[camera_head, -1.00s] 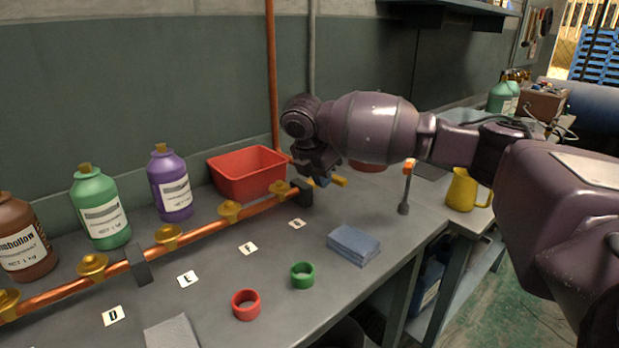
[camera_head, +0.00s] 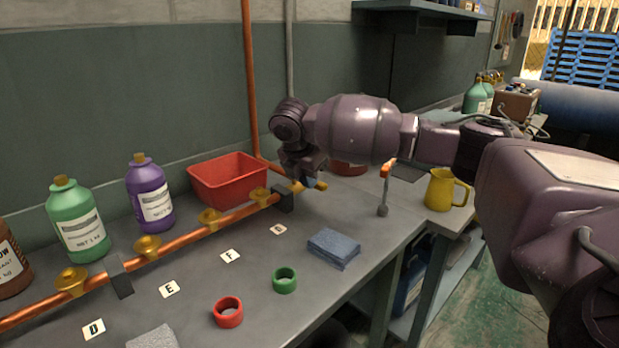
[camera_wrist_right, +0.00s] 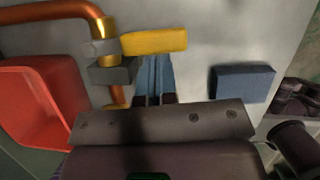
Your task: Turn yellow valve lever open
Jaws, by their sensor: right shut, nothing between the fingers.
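The yellow valve lever (camera_wrist_right: 153,41) sticks out to the right from a brass valve body (camera_wrist_right: 104,28) on the copper pipe in the right wrist view. In the head view the lever (camera_head: 320,186) shows beside my right gripper, at the pipe's far end. My right gripper (camera_wrist_right: 156,60) is shut and empty, its blue fingers pointing at the lever's side. The fingertips are very close to the lever; I cannot tell whether they touch it. My right gripper also shows in the head view (camera_head: 309,183). My left gripper is in neither view.
The copper pipe (camera_head: 183,239) with brass fittings runs along the bench. A red bin (camera_head: 228,182) stands behind it, close to my right gripper. A blue cloth stack (camera_head: 333,248), a green ring (camera_head: 285,280) and a red ring (camera_head: 228,312) lie in front. Bottles stand at left.

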